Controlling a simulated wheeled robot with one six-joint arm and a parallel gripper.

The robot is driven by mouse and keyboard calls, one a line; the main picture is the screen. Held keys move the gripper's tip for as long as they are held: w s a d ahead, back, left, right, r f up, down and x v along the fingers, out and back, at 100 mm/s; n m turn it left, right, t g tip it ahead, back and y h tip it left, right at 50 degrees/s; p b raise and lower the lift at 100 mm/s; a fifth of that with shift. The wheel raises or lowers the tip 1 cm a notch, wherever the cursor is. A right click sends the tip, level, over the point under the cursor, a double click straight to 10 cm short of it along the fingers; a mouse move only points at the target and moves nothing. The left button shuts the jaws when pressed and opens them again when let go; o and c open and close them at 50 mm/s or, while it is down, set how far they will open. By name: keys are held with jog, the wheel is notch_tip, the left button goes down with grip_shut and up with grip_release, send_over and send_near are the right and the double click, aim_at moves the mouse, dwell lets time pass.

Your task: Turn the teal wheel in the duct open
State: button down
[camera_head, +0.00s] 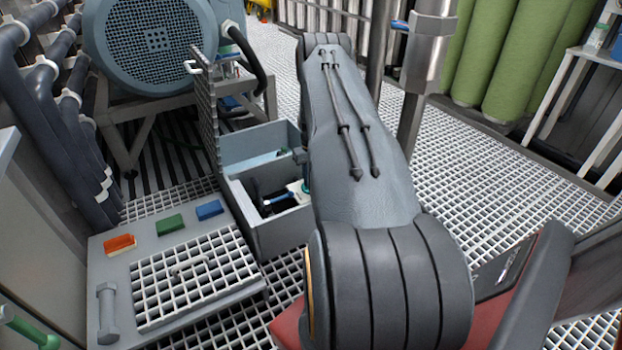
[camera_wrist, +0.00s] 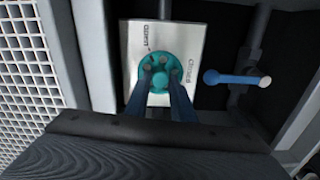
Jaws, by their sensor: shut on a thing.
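The teal wheel (camera_wrist: 157,56) sits on a pale square plate (camera_wrist: 190,40) inside the duct, in the wrist view. The plate carries lettering that seems to read "OPEN" on the left and "closed" on the right. My gripper (camera_wrist: 161,73) reaches over the wheel from below, its two dark blue fingers shut on it. The fingers cover the wheel's middle and lower part. In the head view the grey open-topped duct (camera_head: 262,222) stands left of my arm. A bit of teal (camera_head: 305,187) shows at its right side; my arm hides the gripper there.
A blue lever with a pale tip (camera_wrist: 235,78) is right of the plate, beside a dark pipe. A white grid (camera_wrist: 22,90) lies left of the duct wall. An upright perforated panel (camera_head: 207,115) stands at the duct's left edge.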

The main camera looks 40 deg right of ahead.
jog(key=shift+n, duration=0.3)
jog(key=c, duration=1.5)
grip_release()
jog(key=shift+r, duration=0.1)
notch_tip(320, 180, up, 8)
jog(key=p, duration=0.3)
jog(key=shift+f, duration=0.2)
